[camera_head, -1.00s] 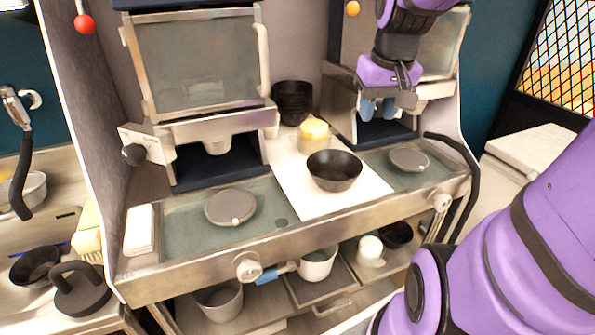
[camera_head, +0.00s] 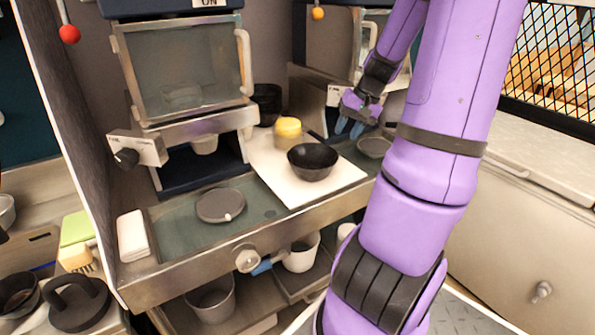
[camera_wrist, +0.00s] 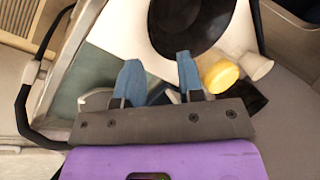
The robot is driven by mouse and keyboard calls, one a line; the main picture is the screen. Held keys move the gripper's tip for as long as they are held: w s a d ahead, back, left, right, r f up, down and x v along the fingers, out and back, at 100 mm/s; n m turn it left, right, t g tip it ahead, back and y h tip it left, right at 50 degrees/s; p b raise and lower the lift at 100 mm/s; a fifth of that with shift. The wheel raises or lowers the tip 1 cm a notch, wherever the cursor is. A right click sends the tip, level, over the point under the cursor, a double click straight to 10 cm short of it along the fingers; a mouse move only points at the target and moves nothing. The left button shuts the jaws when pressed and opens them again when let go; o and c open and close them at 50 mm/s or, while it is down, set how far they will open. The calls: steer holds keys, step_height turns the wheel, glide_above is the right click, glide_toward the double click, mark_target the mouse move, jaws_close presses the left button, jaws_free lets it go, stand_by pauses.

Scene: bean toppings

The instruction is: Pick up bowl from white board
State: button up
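The bowl (camera_head: 313,163) is black and stands upright on the white board (camera_head: 296,194) in the middle of the counter. In the wrist view the bowl (camera_wrist: 190,22) is partly cut off by the top edge, with the white board (camera_wrist: 118,30) around it. My gripper (camera_head: 352,130) is to the right of the bowl and apart from it. In the wrist view my gripper (camera_wrist: 158,72) has its two blue fingertips spread with nothing held between them, and the bowl lies beyond the tips.
A yellow-topped container (camera_head: 287,131) stands behind the bowl on the board. Dark stacked bowls (camera_head: 267,100) stand farther back. A grey round lid (camera_head: 220,205) lies left of the board. A machine with a glass front (camera_head: 185,70) rises behind.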

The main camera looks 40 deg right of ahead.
glide_above(333, 161)
steer(key=s, duration=0.1)
steer(key=f, duration=0.5)
steer(key=shift+s+d+f, duration=0.2)
steer(key=shift+d+f, duration=0.1)
steer(key=shift+f, duration=0.05)
steer(key=shift+d+x, duration=0.15)
steer(key=shift+x, duration=1.2)
steer(key=shift+d+x, duration=0.15)
steer(key=shift+x, duration=1.2)
steer(key=shift+s+f, duration=0.1)
steer(key=shift+s, duration=0.05)
jaws_close()
